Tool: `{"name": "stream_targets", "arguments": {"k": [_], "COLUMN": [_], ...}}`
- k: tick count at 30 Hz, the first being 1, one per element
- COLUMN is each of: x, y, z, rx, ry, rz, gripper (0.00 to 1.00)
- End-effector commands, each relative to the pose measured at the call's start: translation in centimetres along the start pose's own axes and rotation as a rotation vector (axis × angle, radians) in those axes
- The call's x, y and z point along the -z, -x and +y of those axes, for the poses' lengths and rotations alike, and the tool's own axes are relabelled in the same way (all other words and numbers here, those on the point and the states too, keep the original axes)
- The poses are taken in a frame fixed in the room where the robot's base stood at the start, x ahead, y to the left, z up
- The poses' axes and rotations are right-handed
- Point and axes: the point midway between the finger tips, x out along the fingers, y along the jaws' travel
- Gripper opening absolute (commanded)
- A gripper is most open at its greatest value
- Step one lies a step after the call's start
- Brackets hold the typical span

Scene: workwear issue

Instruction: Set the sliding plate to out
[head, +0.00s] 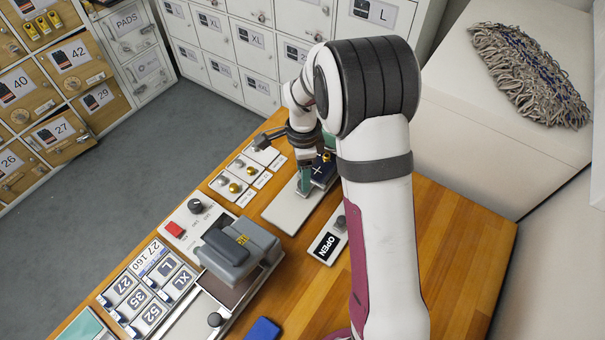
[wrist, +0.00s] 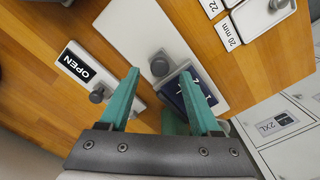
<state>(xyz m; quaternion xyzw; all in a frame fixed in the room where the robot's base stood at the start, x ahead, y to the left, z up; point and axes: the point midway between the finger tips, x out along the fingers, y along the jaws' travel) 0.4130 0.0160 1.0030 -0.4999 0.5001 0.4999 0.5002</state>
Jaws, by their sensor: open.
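A white sign strip with a black panel reading OPEN (head: 327,245) lies on the wooden counter, with a grey knob (head: 341,222) on its plain part; this seems to be the sliding plate. In the wrist view the OPEN panel (wrist: 75,64) and knob (wrist: 97,95) are left of my gripper. My gripper (head: 312,172) is open and empty, beyond the sign in the head view. In the wrist view its teal fingers (wrist: 159,76) stand either side of another grey knob (wrist: 160,66) on a light grey plate; contact is unclear. The left finger hides part of the sign's end.
The light grey plate (head: 285,212) lies left of the sign, with a dark blue piece (head: 324,166) at its far end. A grey press (head: 238,250), number panels (head: 150,285) and a red button (head: 175,229) stand left. Bare counter (head: 450,240) lies right of my arm.

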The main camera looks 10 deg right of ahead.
Motion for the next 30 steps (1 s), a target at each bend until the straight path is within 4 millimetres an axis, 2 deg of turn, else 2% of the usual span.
{"name": "stream_targets", "arguments": {"k": [3, 6, 15, 17, 26, 30], "x": [0.0, 0.0, 0.0, 0.0, 0.0, 0.0], "y": [-1.9, -2.7, -3.0, -3.0, -3.0, -3.0], "z": [0.1, 0.1, 0.0, 0.0, 0.0, 0.0], "rx": [-0.002, -0.001, 0.0, 0.0, 0.0, 0.0], "ry": [0.0, 0.0, 0.0, 0.0, 0.001, 0.001], "rz": [0.0, 0.0, 0.0, 0.0, 0.0, 0.0], "gripper": [0.64, 0.64, 0.64, 0.55, 0.01, 0.0]}}
